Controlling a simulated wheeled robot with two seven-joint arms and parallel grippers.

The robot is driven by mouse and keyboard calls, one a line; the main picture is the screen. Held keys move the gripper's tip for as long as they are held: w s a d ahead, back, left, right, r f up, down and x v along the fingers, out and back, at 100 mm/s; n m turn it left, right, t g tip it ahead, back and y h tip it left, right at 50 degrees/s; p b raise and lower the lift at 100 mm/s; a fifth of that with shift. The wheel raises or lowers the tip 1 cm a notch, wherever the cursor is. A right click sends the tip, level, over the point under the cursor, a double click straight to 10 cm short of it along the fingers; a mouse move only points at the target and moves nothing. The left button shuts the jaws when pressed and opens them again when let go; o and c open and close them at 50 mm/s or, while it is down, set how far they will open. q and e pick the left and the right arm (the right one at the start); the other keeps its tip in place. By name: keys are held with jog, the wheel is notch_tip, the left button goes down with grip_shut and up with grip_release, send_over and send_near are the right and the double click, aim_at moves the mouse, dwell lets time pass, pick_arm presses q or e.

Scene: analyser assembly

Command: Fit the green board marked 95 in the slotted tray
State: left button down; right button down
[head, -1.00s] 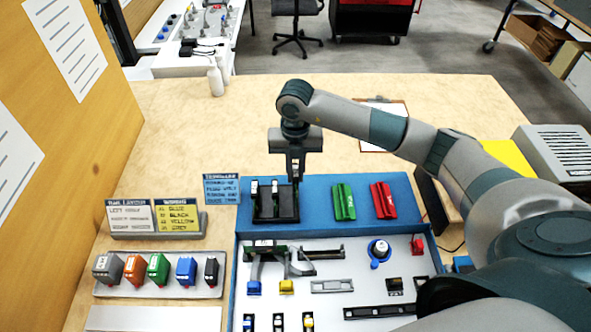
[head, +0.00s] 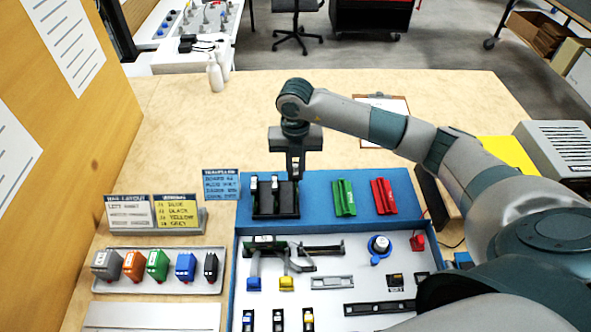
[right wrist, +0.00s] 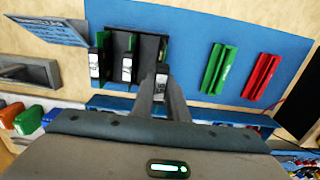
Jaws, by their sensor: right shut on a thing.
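The black slotted tray (head: 275,213) stands on the left part of the blue panel. Two upright boards with white labels, a left one (right wrist: 94,66) and a middle one (right wrist: 126,69), are in its slots. My right gripper (right wrist: 162,84) is over the tray's right side, pointing down, shut on a third upright dark board (right wrist: 162,69) with a white edge label. I take this for the green board marked 95, but its number is not readable. Its lower edge is hidden, so I cannot tell how deep it sits in the slot. My left gripper is not in view.
A green module (head: 343,198) and a red module (head: 383,197) lie right of the tray. A white panel (head: 350,262) with cables and connectors is in front. A sign (head: 221,186) stands close to the tray's left. A rack (head: 150,285) holds several coloured blocks.

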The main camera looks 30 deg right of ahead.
jog(key=shift+f+b, duration=2)
jog(key=shift+f, duration=0.65)
dwell(0.4)
jog(key=c, duration=1.3)
grip_release()
jog(key=shift+c, duration=0.2)
jog(key=shift+r+p, duration=2.1)
jog(key=shift+r, duration=1.45)
jog(key=shift+f, duration=0.1)
